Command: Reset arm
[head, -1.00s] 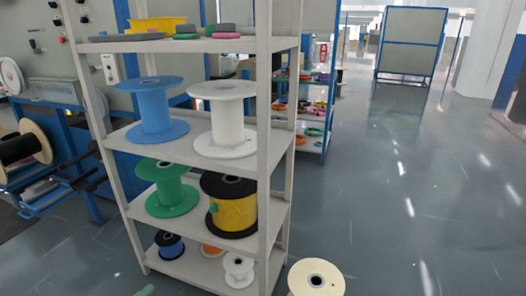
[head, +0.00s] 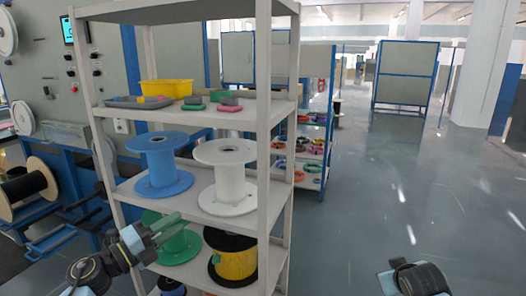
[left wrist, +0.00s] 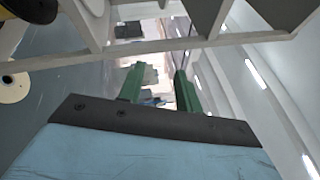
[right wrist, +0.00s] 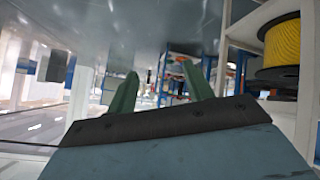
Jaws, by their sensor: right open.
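My left gripper (head: 178,226) has green fingers and shows at the lower left of the head view, in front of the shelf's lower level. In the left wrist view its fingers (left wrist: 158,80) stand apart with nothing between them. My right arm (head: 415,278) shows at the bottom right of the head view, over clear floor; its fingers are not visible there. In the right wrist view the right gripper's green fingers (right wrist: 158,82) are spread and empty.
A grey shelf (head: 272,160) holds a blue spool (head: 163,165), a white spool (head: 226,175), a green spool (head: 180,249), a yellow cable spool (head: 236,263) and a yellow bin (head: 166,89). Machinery (head: 60,140) stands left. Floor (head: 400,200) is open at right.

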